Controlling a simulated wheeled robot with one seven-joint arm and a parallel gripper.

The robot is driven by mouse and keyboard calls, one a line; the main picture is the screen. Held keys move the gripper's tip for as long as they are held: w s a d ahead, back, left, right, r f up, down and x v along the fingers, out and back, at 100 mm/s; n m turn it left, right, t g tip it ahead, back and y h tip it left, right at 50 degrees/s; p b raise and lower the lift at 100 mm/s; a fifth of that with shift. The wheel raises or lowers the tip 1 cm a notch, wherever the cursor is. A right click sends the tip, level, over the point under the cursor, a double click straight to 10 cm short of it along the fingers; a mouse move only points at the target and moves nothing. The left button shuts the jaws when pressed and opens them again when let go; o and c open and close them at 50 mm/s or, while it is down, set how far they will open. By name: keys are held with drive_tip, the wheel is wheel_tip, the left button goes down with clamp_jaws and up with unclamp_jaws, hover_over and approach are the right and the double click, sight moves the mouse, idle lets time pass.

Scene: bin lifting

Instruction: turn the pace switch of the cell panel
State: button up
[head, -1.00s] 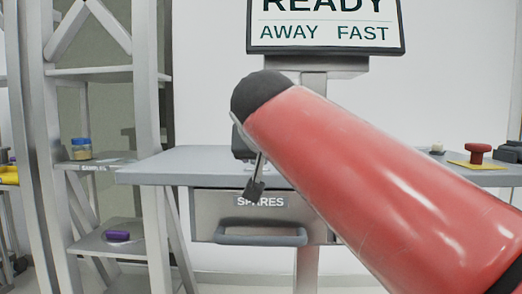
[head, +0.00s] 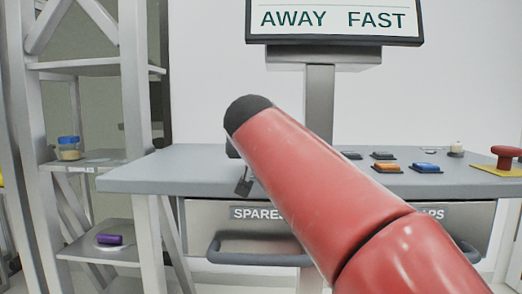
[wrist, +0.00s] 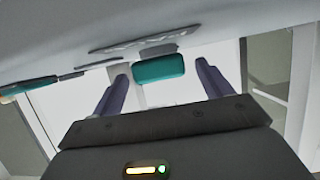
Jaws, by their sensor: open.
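The cell panel is a grey bench top (head: 150,175) with several controls on its right part in the head view. They include an orange button (head: 386,167), a blue button (head: 426,168) and a small pale knob (head: 456,150). I cannot tell which control is the pace switch. My gripper (wrist: 164,85) is open in the wrist view. A teal block (wrist: 158,69) appears between its fingers, beyond the tips as far as I can tell, and apart from both. In the head view my red arm hides most of the gripper.
A screen (head: 335,20) on a post reads AWAY and FAST. A red mushroom button (head: 507,153) sits on a yellow plate at the right. Drawers (head: 225,238) hang under the bench. A shelf (head: 98,68) stands left, with a jar (head: 69,149) and a purple object (head: 109,239).

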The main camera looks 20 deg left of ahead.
drive_tip(key=shift+w+f, duration=0.1)
drive_tip(key=shift+w, duration=0.1)
drive_tip(key=c, duration=1)
